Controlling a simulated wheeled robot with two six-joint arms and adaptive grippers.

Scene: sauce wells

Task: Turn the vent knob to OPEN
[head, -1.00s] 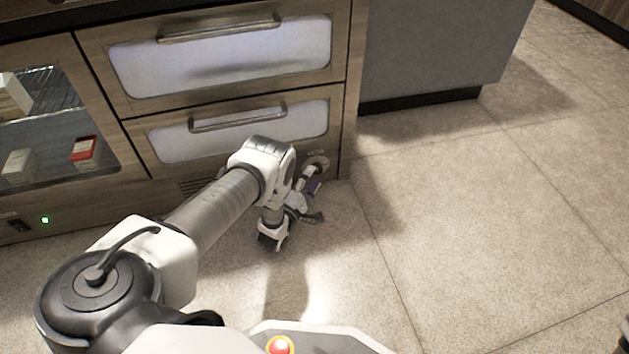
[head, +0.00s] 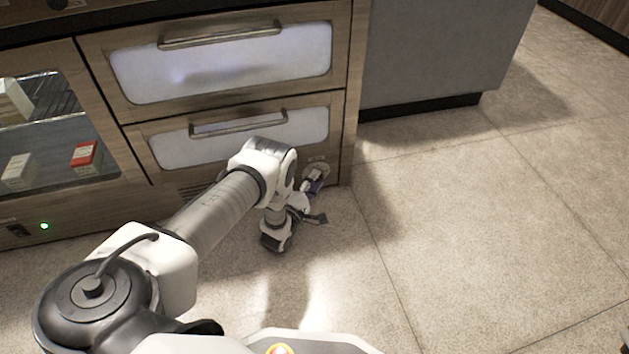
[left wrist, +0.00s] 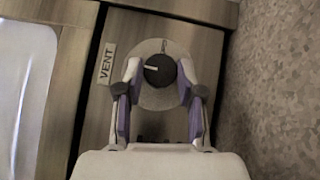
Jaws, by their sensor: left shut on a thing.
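The vent knob (left wrist: 158,70) is a dark round knob with a white pointer line, set on a pale round plate (left wrist: 158,98). In the left wrist view its pointer lies toward the left, on the side of the VENT label (left wrist: 106,63). A small mark (left wrist: 164,46) shows on the plate above the knob; I cannot read it. My left gripper (left wrist: 159,72) is shut on the knob, one fingertip on each side. In the head view the left gripper (head: 314,184) is at the low right corner of the cabinet, where my arm and fingers hide the knob. My right gripper is out of view.
Two drawers with bar handles (head: 238,122) are above and left of the gripper. A glass-fronted compartment (head: 50,125) holds several small boxes. A green light (head: 44,226) glows at lower left. Open tiled floor (head: 480,230) lies to the right.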

